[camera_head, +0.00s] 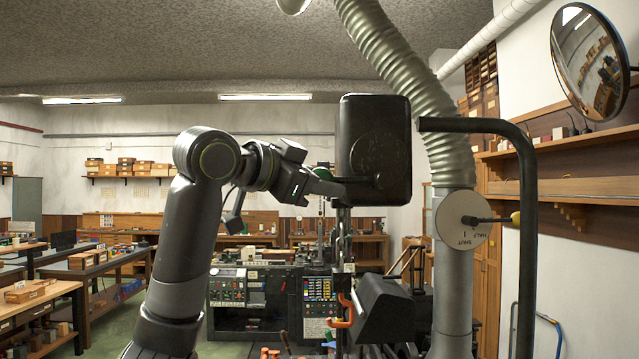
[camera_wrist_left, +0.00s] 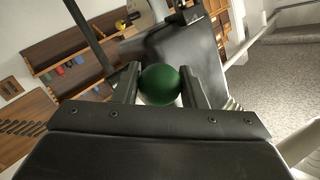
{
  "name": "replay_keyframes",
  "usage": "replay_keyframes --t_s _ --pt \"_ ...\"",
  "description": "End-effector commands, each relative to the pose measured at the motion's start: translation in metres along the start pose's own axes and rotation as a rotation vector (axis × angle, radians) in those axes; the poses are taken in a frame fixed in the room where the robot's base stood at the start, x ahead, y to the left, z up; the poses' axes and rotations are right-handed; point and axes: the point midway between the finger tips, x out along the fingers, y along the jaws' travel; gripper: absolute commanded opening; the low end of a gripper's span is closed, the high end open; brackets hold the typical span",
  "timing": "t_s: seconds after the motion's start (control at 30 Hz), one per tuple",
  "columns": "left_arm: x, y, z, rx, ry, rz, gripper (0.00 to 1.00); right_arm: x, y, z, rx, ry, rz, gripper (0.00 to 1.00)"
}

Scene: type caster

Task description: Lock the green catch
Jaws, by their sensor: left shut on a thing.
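In the left wrist view, a round dark green knob (camera_wrist_left: 161,85), which looks like the handle of the green catch, sits between the two fingers of my left gripper (camera_wrist_left: 160,76). The fingers touch it on both sides. In the head view my left gripper (camera_head: 330,188) reaches rightward to the front of a dark rounded box (camera_head: 374,150) on an upright post. My right gripper is not in view.
Right of the box runs a grey ribbed duct (camera_head: 400,70) with a round dial plate (camera_head: 462,219) and a yellow-tipped lever (camera_head: 515,218). A black bent tube (camera_head: 528,200) stands beside it. A machine with control panels (camera_head: 260,287) stands behind. Benches line the left.

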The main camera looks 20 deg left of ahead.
Motion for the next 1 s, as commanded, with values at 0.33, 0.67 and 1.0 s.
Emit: replay_keyframes --t_s 0.33,0.67,1.0 --pt "-0.003 -0.003 -0.007 0.003 0.015 -0.013 0.58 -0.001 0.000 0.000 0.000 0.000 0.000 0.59" --pt "-0.007 -0.002 -0.002 0.002 0.011 -0.010 0.58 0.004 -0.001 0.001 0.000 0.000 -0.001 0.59" --pt "-0.073 0.000 0.003 0.004 0.012 -0.015 0.58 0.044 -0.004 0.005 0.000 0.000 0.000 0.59"
